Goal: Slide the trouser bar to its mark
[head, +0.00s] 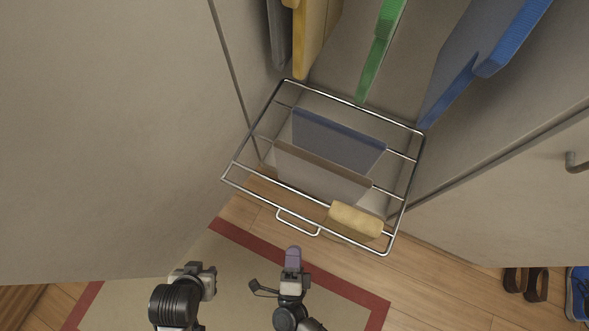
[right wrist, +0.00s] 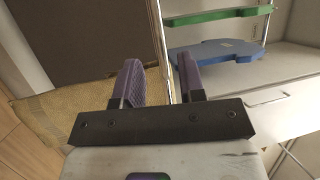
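A wire pull-out rack (head: 403,205) extends from the open wardrobe, with a small loop handle (head: 298,230) at its front. A blue-grey trouser piece (head: 335,140) and a grey-brown one (head: 315,172) hang across its bars. I cannot tell which bar is the trouser bar, and no mark is plain to see. My right gripper (head: 292,255) is just in front of the handle, apart from it in the picture. In the right wrist view its purple fingers (right wrist: 158,82) are apart with nothing clearly held. My left gripper (head: 208,280) is lower left; its fingers are unclear.
A folded yellow cloth (head: 356,219) sits on the rack's front right corner. Green (head: 380,50) and blue (head: 480,65) garments hang above. Cabinet panels flank the rack. A red-bordered mat (head: 235,265) lies in front; shoes (head: 526,284) stand at right.

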